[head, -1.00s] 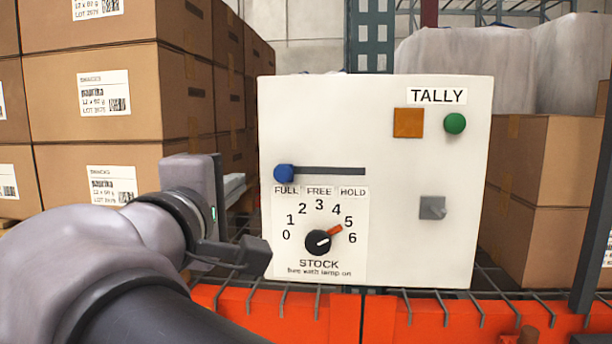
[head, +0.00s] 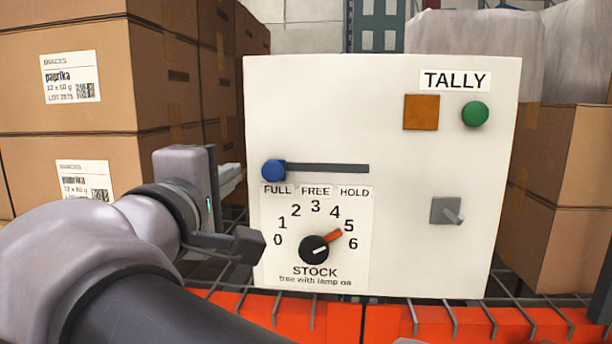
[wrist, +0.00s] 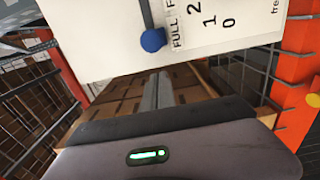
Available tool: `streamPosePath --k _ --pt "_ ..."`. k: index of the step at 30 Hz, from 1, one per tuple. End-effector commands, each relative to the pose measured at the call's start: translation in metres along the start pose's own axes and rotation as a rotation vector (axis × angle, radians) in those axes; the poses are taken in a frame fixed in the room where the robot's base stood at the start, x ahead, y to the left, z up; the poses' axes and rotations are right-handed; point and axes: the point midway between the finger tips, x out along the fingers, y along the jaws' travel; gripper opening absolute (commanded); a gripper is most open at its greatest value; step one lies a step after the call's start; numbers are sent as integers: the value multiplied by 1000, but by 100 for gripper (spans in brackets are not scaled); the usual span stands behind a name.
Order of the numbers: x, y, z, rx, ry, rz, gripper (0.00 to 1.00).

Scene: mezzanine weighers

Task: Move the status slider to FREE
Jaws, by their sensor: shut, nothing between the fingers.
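The status slider's blue knob (head: 273,170) sits at the left end of its dark horizontal slot (head: 330,168), above the FULL label (head: 277,190). The FREE label (head: 316,191) is under the middle of the slot, and HOLD (head: 354,191) is under its right end. The knob also shows in the wrist view (wrist: 153,40).
The white panel (head: 390,120) also carries a STOCK dial (head: 314,249) with its orange mark near 5, an orange square (head: 421,112), a green button (head: 475,114) and a grey toggle switch (head: 446,211). Stacked cartons (head: 70,120) stand at the left. An orange beam (head: 440,322) runs below.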

Motion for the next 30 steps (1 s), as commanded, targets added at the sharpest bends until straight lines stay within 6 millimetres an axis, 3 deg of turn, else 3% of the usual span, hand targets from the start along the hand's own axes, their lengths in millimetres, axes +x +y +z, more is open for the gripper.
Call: streamPosePath --k 30 --pt "31 0 0 1 -1 0 0"
